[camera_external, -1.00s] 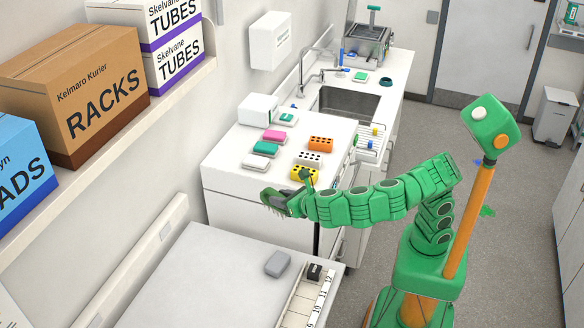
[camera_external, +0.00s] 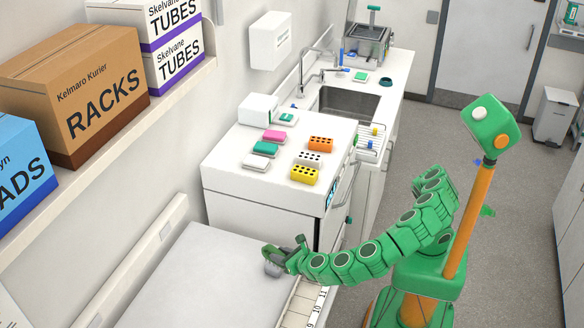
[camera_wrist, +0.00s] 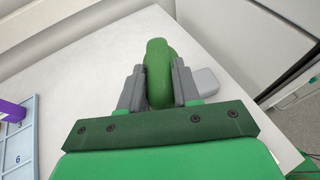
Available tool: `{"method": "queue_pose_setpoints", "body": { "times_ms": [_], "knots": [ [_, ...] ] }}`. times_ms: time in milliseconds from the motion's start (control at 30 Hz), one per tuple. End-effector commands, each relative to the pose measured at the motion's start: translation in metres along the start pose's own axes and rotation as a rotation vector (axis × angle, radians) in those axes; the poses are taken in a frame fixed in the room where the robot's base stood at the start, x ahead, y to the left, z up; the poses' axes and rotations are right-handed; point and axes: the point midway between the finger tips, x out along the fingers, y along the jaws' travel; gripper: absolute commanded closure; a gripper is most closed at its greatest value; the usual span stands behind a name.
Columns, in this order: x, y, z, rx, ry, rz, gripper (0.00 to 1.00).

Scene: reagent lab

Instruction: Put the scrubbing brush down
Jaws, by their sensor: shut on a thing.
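The green, rounded scrubbing brush (camera_wrist: 157,72) is between the two grey fingers of my gripper (camera_wrist: 158,88) in the wrist view. The fingers are shut on it. Its underside is hidden, so I cannot tell whether it touches the surface below. In the external view my gripper (camera_external: 280,256) is low over the light grey bench (camera_external: 195,285), near its far right corner. The brush is hard to tell from my green arm there.
A small grey block (camera_wrist: 206,82) is just right of the fingers; my gripper partly covers it in the external view. A numbered tray (camera_wrist: 18,150) lies left. The bench's left part is clear. Racks, including a yellow one (camera_external: 305,175), stand on the white counter (camera_external: 225,180).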

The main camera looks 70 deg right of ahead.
Motion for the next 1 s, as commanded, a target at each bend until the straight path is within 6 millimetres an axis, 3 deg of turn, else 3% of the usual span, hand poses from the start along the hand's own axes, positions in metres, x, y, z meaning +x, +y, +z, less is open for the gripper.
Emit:
{"method": "queue_pose_setpoints", "body": {
  "times_ms": [767, 1000],
  "knots": [
    [0.051, 0.074, -0.018, 0.002, 0.002, 0.001, 1.00],
    [0.066, 0.088, -0.034, -0.001, 0.002, -0.002, 1.00]
  ]
}}
